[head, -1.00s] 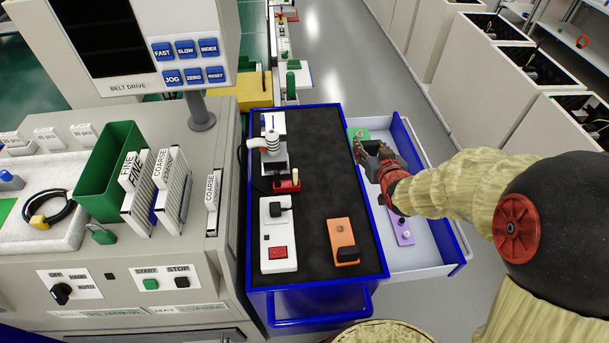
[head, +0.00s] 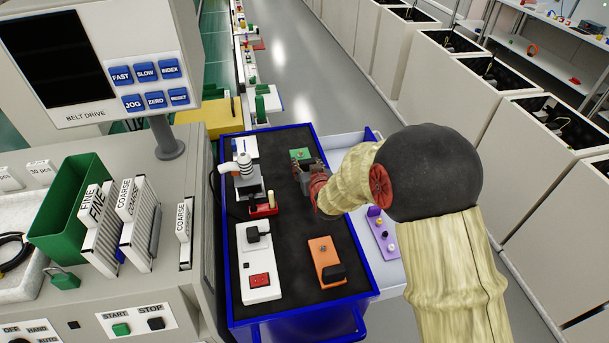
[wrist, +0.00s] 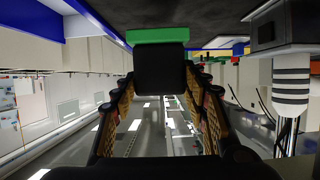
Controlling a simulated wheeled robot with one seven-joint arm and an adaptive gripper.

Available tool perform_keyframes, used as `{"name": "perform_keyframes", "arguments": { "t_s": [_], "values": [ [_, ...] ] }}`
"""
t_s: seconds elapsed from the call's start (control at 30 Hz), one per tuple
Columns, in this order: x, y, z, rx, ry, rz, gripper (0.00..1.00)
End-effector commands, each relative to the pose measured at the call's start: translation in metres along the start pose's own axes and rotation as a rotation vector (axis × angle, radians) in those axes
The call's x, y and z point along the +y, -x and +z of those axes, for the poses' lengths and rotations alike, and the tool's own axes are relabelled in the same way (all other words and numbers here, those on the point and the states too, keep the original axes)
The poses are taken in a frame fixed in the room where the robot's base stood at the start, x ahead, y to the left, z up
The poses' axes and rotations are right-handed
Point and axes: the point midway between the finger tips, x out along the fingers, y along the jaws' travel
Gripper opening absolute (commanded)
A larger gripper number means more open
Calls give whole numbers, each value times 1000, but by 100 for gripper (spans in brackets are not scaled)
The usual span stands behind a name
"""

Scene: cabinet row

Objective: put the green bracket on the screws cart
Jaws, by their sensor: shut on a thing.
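The green bracket (head: 300,154) is at my gripper's tip, over the far right part of the black top of the blue cart (head: 292,235). My gripper (head: 308,170) is shut on it. In the wrist view the green bracket (wrist: 158,35) shows as a flat green strip with a dark block (wrist: 160,72) at the jaws. The black cart top (wrist: 225,12) lies close to the strip there; I cannot tell whether they touch. No label reading screws shows on the cart.
On the cart top stand a white-and-grey device (head: 243,175), a red piece (head: 264,210), a white switch box (head: 258,270) and an orange block (head: 326,262). An open drawer (head: 350,142) at the right holds a purple piece (head: 382,235). The top's middle is clear.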

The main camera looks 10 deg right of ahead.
Motion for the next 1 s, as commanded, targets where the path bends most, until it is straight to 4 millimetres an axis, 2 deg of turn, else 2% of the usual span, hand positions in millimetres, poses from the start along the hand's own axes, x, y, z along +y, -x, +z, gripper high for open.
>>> {"name": "perform_keyframes", "arguments": {
  "t_s": [0.17, 0.43, 0.83, 0.87, 1.0],
  "values": [
    [-4, -7, 2, 6, 1, -1, 0],
    [-6, -24, 33, 4, 0, 0, 0],
    [-6, -25, 36, 6, 0, 0, 0],
    [-6, -25, 39, 1, 0, 0, 45],
    [-6, -24, 38, 1, 0, 0, 53]
  ]
}}
